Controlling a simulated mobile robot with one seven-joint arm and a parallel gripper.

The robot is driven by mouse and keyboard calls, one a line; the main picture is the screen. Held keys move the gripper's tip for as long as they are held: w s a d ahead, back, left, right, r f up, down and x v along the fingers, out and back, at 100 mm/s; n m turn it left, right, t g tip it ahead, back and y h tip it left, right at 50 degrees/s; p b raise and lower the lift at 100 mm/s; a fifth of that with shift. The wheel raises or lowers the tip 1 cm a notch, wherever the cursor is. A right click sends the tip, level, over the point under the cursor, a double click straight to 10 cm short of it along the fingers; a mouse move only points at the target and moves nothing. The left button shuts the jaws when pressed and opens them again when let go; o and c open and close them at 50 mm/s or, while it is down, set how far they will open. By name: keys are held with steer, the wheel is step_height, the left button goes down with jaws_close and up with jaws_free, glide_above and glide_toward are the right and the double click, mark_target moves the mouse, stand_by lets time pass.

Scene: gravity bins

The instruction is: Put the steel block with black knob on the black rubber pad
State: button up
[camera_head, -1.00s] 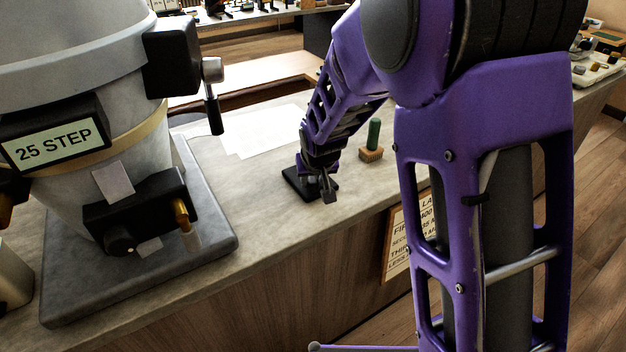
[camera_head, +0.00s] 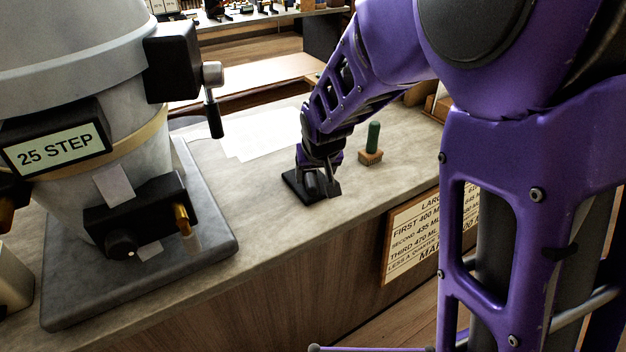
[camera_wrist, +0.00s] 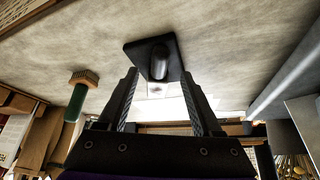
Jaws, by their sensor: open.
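The black rubber pad (camera_head: 292,181) lies flat on the counter, partly hidden by my gripper; it shows whole in the wrist view (camera_wrist: 137,49). A dark, rounded upright piece (camera_wrist: 159,62) stands on the pad; it looks like the black knob of the steel block, seen nearly end-on. The steel body is not clearly visible. My gripper (camera_head: 322,188) is over the pad, pointing down. In the wrist view my gripper (camera_wrist: 160,76) is open, one finger on each side of the knob, with visible gaps. Contact cannot be seen.
A brush with a green handle (camera_head: 373,138) stands right of the pad, near the counter's front edge. A large grey machine (camera_head: 95,160) on a grey base fills the left. White paper sheets (camera_head: 260,135) lie behind the pad. A printed sign (camera_head: 410,235) is on the counter front.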

steer(key=v, duration=0.6)
steer(key=shift+s+r, duration=0.1)
stand_by(0.4)
